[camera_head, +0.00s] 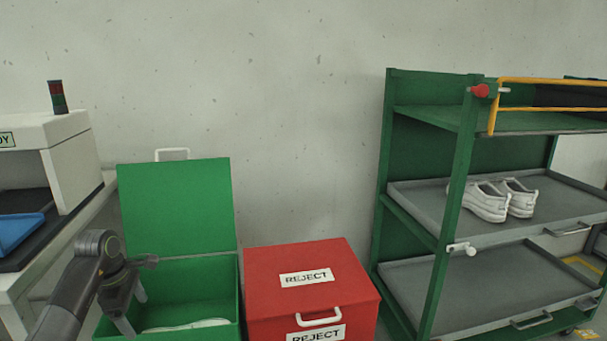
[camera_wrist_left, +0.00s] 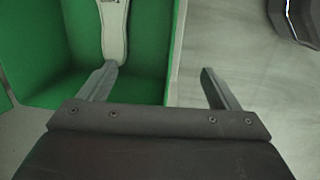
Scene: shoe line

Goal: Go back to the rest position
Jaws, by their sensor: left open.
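My left gripper (camera_head: 133,312) is open and empty over the left side of the open green box (camera_head: 178,280), fingers pointing down. In the left wrist view, the gripper (camera_wrist_left: 158,70) has its fingers spread apart, one over the box's inside and the other over the floor beyond the green wall (camera_wrist_left: 175,45). A white shoe or sole-like piece (camera_head: 188,326) lies in the bottom of the box. It also shows in the left wrist view (camera_wrist_left: 114,32), partly behind a finger, with nothing held between the fingers. My right gripper is not in view.
A closed red REJECT box (camera_head: 262,285) stands right of the green box. A green rack (camera_head: 466,190) with grey trays holds white shoes (camera_head: 487,203) at right. A white machine (camera_head: 68,165) with a blue tray (camera_head: 18,232) is at left.

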